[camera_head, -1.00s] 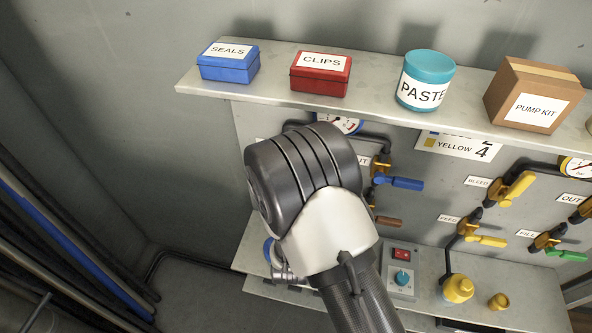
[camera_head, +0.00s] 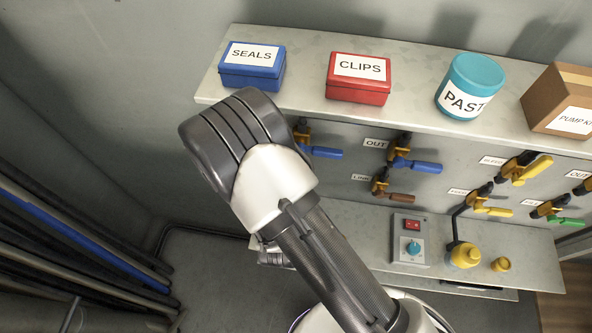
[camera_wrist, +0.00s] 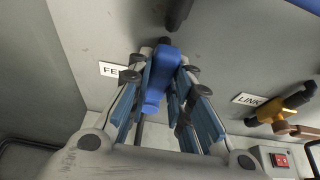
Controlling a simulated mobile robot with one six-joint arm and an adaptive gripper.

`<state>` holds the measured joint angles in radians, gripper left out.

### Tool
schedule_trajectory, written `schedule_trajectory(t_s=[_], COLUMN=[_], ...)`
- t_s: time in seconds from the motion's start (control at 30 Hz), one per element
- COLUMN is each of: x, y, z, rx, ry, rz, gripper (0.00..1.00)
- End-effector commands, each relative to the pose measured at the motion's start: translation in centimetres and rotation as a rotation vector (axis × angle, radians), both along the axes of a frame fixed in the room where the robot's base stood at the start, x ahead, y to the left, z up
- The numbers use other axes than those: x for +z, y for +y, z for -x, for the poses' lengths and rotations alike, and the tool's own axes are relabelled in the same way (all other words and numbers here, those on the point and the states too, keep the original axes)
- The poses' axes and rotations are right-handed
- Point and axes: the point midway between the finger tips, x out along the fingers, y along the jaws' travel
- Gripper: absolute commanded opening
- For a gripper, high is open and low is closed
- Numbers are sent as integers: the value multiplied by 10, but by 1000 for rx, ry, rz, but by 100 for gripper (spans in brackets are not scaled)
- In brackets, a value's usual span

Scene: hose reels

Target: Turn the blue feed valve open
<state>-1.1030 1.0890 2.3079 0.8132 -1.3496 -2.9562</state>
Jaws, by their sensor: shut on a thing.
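The blue feed valve handle (camera_wrist: 158,85) points down the middle of the wrist view, beside a partly hidden label starting "FE". My gripper (camera_wrist: 160,78) has one blue-padded finger on each side of the handle and is shut on it. The handle's lower end is between the fingers. In the head view my own arm hides the gripper and this handle.
To the right in the head view are other valves: two with blue handles (camera_head: 322,152) (camera_head: 420,166) and a brown-handled LINK valve (camera_head: 397,195). A shelf (camera_head: 300,110) with boxes overhangs the panel. A switch box (camera_head: 411,240) sits below.

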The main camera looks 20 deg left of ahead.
Motion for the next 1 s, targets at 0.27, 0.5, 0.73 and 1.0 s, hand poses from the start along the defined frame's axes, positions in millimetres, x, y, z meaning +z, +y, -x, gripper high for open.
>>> schedule_trajectory(t_s=[0.27,0.5,0.73,1.0], x=[0,0,0,1], y=[1,1,0,0], z=[0,0,0,3], rx=[4,3,2,3], ry=[-2,1,1,2], rz=[2,2,2,2], gripper=[0,31,40,40])
